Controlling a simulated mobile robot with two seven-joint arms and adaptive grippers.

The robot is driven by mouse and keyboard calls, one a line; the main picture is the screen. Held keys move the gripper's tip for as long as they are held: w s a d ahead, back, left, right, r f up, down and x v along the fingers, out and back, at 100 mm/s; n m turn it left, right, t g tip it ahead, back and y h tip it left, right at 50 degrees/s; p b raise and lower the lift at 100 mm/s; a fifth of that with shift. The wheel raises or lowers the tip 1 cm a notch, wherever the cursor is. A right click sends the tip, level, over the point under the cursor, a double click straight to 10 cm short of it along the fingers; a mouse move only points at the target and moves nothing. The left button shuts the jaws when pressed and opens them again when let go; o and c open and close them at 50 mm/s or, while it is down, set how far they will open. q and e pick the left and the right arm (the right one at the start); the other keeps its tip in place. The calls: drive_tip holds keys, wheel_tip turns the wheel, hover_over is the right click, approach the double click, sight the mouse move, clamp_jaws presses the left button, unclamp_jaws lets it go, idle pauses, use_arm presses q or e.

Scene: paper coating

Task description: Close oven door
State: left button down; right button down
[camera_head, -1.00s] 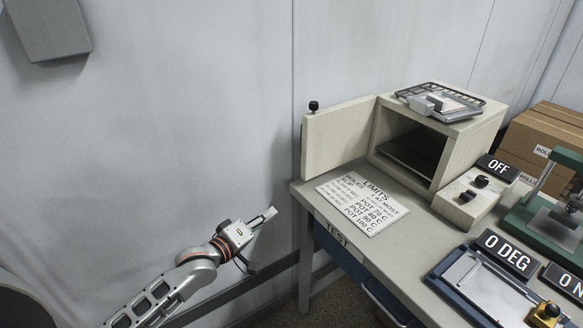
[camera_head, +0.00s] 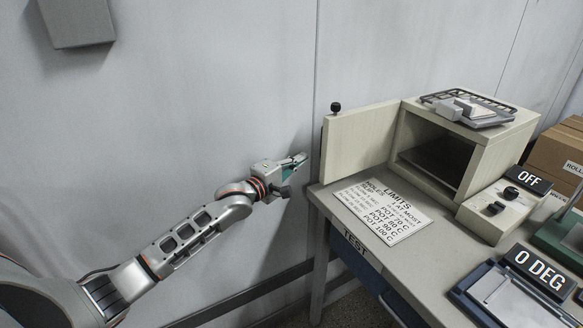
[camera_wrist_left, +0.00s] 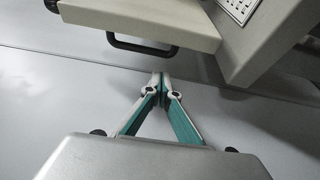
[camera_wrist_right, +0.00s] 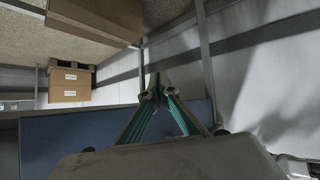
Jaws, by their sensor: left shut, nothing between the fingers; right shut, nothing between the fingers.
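The beige oven (camera_head: 486,152) stands on the grey table with its front opening uncovered and its inside dark. Its door (camera_head: 362,140) is swung wide open to the left, with a black knob (camera_head: 335,107) on its top corner. My left gripper (camera_head: 303,158) is shut and empty, just left of the door's outer edge and apart from it in the head view. In the left wrist view the shut fingertips (camera_wrist_left: 160,76) are below the pale door panel (camera_wrist_left: 150,18) and its black handle (camera_wrist_left: 138,46). My right gripper (camera_wrist_right: 153,92) is shut and empty, seen only in its own wrist view.
A limits sheet (camera_head: 382,211) lies on the table in front of the oven. A tray (camera_head: 468,107) rests on the oven top. Wall and free room are at left.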

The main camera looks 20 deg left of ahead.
use_arm(q)
drive_tip(key=shift+s+d, duration=0.2)
drive_tip(key=shift+d, duration=1.7)
drive_tip(key=shift+s+d, duration=0.1)
drive_tip(key=shift+d, duration=0.05)
